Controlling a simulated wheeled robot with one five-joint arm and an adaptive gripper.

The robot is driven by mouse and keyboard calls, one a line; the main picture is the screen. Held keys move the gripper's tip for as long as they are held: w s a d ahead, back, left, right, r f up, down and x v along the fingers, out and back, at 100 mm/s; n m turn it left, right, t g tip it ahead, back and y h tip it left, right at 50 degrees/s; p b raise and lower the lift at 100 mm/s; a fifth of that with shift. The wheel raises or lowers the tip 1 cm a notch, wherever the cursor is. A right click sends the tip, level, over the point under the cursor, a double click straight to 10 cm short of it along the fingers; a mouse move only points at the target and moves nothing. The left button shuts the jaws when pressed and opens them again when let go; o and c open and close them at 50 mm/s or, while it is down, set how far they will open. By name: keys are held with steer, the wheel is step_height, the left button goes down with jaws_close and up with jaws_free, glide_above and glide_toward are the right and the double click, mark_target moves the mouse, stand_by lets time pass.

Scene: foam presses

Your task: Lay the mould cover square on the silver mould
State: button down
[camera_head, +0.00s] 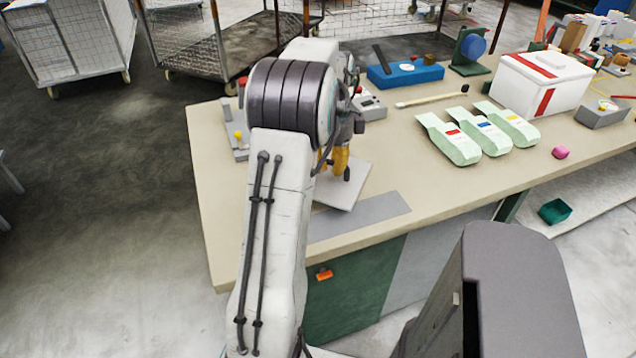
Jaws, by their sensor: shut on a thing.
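My gripper (346,172), with yellow fingers, points down over the near left part of the bench. It is shut on a pale grey square plate (352,191), which looks like the mould cover. The plate is turned at an angle to the bench edge; I cannot tell whether it touches what is below. A flat grey rectangle (375,213) lies just in front of it, along the bench edge. A grey metal piece with a yellow knob (236,143) sits at the left, partly behind my arm. I cannot tell which is the silver mould; my arm hides part of this area.
Behind the gripper are a small grey device (370,106) and a blue block (405,75). Three pale green pieces (452,142) lie right of the centre, before a white box with red stripes (530,92). The bench top (430,180) is clear between gripper and pink lump (560,152).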

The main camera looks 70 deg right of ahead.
steer(key=shift+w+a+f+p, duration=0.25)
steer(key=shift+w+a+f, duration=0.2)
steer(key=shift+w, duration=0.25)
steer(key=shift+w+a+f+p, duration=0.25)
steer(key=shift+w+a+f, duration=0.15)
steer(key=shift+w, duration=0.25)
steer(key=shift+f+p, duration=1.65)
steer(key=shift+f, duration=0.4)
steer(key=c, duration=1.2)
jaws_free()
